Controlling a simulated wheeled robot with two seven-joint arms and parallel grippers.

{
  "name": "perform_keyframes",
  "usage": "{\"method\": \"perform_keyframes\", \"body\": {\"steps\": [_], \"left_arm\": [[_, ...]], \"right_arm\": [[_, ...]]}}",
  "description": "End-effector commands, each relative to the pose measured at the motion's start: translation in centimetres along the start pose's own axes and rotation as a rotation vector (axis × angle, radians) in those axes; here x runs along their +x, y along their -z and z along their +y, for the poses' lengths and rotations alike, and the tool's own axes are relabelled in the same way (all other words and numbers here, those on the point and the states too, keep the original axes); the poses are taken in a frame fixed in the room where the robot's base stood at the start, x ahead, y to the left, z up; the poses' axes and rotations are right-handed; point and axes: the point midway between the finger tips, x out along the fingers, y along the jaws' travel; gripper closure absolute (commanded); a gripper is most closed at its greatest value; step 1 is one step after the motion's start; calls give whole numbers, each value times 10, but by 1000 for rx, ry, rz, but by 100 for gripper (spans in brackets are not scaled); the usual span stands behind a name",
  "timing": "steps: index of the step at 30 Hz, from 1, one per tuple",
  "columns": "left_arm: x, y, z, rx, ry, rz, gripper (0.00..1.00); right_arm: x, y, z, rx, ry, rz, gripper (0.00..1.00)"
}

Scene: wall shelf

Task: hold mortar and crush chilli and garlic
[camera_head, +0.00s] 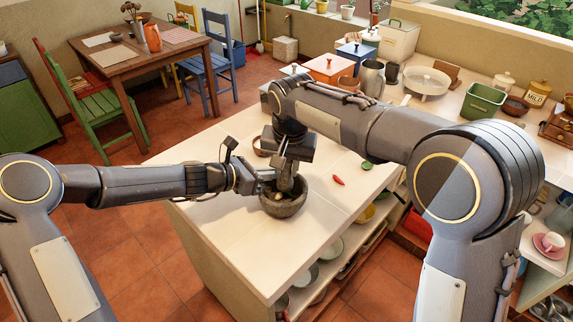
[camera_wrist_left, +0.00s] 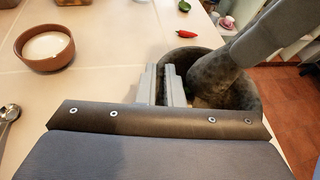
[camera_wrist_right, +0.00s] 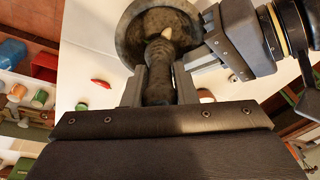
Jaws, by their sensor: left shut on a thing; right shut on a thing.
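The dark stone mortar (camera_head: 284,207) stands on the pale counter. My left gripper (camera_head: 262,186) is shut on its rim at the left side; the left wrist view shows the fingers (camera_wrist_left: 166,86) over the wall. My right gripper (camera_head: 291,168) is shut on the stone pestle (camera_head: 298,186), which has its lower end inside the mortar. The right wrist view shows the pestle (camera_wrist_right: 158,80) between the fingers. A pale piece, which looks like garlic (camera_wrist_right: 167,34), shows in the mortar beside the pestle. A red chilli (camera_head: 338,180) lies on the counter right of the mortar.
A green item (camera_head: 367,165) lies beyond the chilli. A brown bowl with white contents (camera_wrist_left: 46,44) and a metal spoon (camera_wrist_left: 8,112) are on the counter near my left gripper. Open shelves with dishes (camera_head: 333,247) are below the counter's right edge. The near counter is clear.

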Motion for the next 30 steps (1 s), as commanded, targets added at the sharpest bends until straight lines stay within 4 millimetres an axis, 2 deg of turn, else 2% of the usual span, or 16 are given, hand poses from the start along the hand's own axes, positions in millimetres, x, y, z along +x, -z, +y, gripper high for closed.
{"method": "perform_keyframes", "body": {"steps": [21, 30], "left_arm": [[0, -1, 1, 1, -3, 0, 100], [0, -1, 1, 1, -3, -1, 100]], "right_arm": [[20, -4, 2, 0, 0, 0, 97], [22, -4, 2, 0, -1, 0, 97]]}}
